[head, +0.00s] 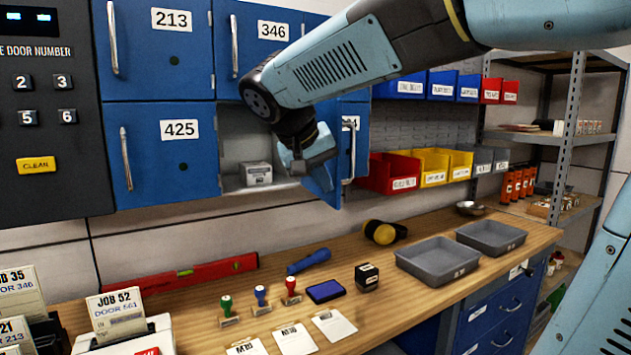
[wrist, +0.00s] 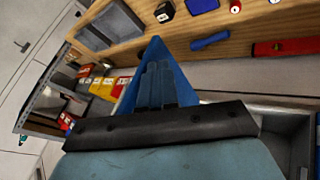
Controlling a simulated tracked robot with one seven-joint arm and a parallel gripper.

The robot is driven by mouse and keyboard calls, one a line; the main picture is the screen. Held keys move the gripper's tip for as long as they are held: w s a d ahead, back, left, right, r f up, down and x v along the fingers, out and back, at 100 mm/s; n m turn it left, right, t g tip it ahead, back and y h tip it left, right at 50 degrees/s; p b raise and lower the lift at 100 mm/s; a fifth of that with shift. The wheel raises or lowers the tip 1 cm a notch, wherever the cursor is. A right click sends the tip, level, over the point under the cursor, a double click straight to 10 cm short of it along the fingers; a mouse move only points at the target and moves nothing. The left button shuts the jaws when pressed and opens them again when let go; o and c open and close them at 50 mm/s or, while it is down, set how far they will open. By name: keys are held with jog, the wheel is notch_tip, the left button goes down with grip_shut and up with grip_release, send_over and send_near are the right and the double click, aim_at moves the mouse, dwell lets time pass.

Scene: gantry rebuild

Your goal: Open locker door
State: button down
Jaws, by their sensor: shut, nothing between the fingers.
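My gripper (head: 322,180) is shut and empty, at the inner side of the open door, in front of the compartment. In the wrist view the shut fingers (wrist: 160,88) lie against the blue door (wrist: 154,50); contact cannot be told. My arm hides the locker's upper part.
Closed lockers 213 (head: 155,50), 346 (head: 262,30) and 425 (head: 165,155) surround the opening. A keypad panel (head: 40,100) is at the left. Below is a wooden bench (head: 420,240) with stamps, cards, a flashlight and grey trays (head: 438,262). Red and yellow bins (head: 390,172) hang just right of the door.

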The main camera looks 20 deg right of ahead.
jog(key=s+a+r, duration=0.4)
jog(key=a+r, duration=0.4)
jog(key=s+d+f+y, duration=0.2)
jog(key=s+d+f, duration=0.1)
jog(key=f, duration=0.3)
jog(key=s+d+f+n+y, duration=0.1)
jog(key=s+d+f+y, duration=0.1)
jog(key=s+d+f, duration=0.2)
jog(key=s+d+f+n+t+y, duration=0.1)
jog(key=s+d+f, duration=0.3)
jog(key=f, duration=0.5)
jog(key=shift+d+f+y, duration=0.35)
jog(key=shift+d+y, duration=0.05)
jog(key=shift+y, duration=0.1)
jog(key=shift+s+a, duration=0.1)
